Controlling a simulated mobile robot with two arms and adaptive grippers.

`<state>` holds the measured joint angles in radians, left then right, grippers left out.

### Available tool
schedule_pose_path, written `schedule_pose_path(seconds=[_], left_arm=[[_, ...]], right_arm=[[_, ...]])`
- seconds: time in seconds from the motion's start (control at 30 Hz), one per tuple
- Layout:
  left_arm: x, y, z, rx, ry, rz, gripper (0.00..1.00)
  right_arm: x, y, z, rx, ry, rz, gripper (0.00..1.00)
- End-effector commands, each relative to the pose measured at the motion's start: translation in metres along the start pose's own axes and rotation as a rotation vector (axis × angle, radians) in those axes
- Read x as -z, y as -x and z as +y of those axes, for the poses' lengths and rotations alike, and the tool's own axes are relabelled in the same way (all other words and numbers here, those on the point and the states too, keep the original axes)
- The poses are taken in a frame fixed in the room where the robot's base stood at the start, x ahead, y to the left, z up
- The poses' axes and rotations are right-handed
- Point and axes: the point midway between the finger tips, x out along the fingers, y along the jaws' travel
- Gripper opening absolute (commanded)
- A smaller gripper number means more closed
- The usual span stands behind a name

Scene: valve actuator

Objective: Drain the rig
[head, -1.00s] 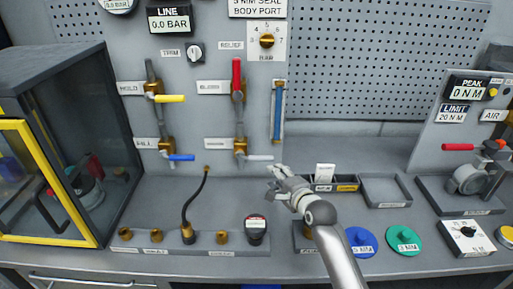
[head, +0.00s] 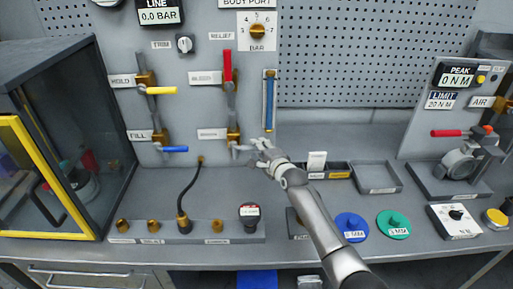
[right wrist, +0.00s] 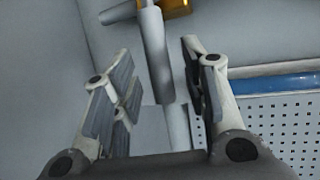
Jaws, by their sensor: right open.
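The rig panel (head: 205,110) carries several brass valves. The lower right valve (head: 234,136) has a pale grey lever (head: 241,149) pointing right; its label is too blurred to read. My right gripper (head: 260,147) is open at this lever's free end. In the right wrist view a grey lever (right wrist: 157,55) runs between the spread fingers (right wrist: 160,85), below a brass body (right wrist: 176,8); I cannot tell whether they touch it. The bleed valve's red lever (head: 227,65) points up. The hold lever (head: 161,90) is yellow, the fill lever (head: 174,149) blue, both pointing right. My left gripper is not in view.
The line display (head: 160,12) reads 0.0 BAR. A blue sight tube (head: 269,102) stands just right of the valves. A black hose (head: 189,190) rises from the fitting rail. Grey bins (head: 378,190) and blue and green discs (head: 352,226) lie to the right. A cabinet (head: 62,130) stands left.

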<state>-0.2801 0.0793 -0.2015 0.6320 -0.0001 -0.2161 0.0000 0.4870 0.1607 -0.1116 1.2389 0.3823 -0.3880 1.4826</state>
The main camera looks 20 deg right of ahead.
Motion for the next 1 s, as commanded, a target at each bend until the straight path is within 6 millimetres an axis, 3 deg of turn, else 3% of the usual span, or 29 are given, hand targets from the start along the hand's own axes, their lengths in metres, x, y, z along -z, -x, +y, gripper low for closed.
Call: schedule_pose_path(seconds=[0.3, 0.7, 1.0], left_arm=[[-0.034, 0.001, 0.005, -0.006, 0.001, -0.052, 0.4], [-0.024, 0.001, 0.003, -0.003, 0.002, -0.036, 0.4], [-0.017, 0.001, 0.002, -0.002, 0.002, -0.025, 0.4]], right_arm=[[-0.001, -0.021, 0.0, 0.0, 0.0, -0.001, 0.4], [0.0, -0.024, 0.0, 0.0, 0.0, 0.0, 0.4], [0.0, -0.024, 0.0, -0.001, 0.0, 0.0, 0.02]])
